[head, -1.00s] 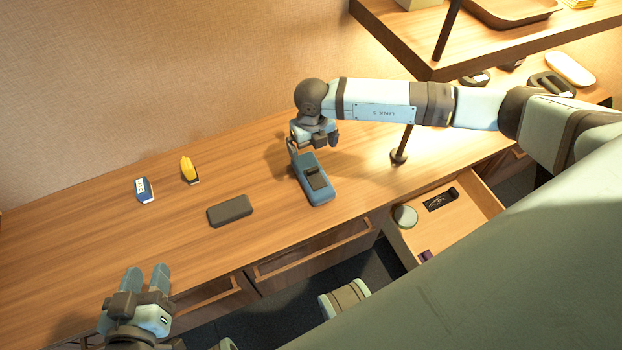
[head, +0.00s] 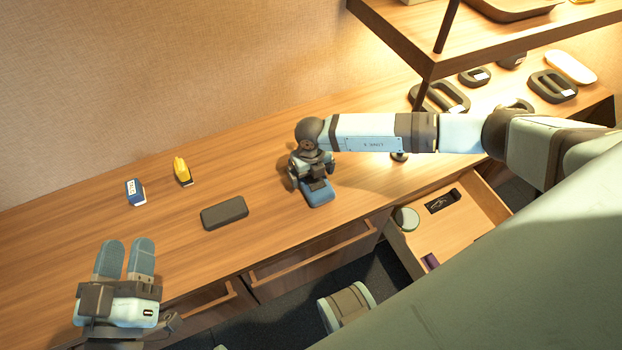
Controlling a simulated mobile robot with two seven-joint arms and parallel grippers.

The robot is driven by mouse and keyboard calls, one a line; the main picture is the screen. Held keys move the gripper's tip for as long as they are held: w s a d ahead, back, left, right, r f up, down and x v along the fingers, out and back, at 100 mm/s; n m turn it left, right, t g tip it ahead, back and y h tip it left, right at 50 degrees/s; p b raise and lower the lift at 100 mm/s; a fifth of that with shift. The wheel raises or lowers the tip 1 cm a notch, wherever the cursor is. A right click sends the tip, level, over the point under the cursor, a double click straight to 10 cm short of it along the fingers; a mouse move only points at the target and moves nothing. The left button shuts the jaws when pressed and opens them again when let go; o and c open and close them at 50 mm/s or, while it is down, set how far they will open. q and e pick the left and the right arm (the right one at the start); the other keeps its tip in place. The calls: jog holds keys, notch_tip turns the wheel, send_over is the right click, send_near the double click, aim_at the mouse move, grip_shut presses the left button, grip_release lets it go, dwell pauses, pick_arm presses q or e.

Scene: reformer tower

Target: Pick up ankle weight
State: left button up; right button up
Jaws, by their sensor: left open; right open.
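A blue padded item with a dark patch on top (head: 320,194), which looks like the ankle weight, lies on the wooden counter. My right gripper (head: 312,182) is open and low over its far part, with fingers near its sides. The gripper hides that part, and I cannot tell whether the fingers touch it. My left gripper (head: 127,250) is open and empty near the counter's front edge at the lower left, apart from the objects.
A dark flat block (head: 224,213), a blue-and-white item (head: 135,191) and a yellow item (head: 181,171) lie to the left. An open drawer (head: 470,228) juts out at right. A post and raised shelf (head: 450,62) stand at upper right.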

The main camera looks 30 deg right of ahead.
jog(key=shift+c, duration=0.2)
jog(key=shift+r, duration=0.1)
jog(key=c, duration=1.1)
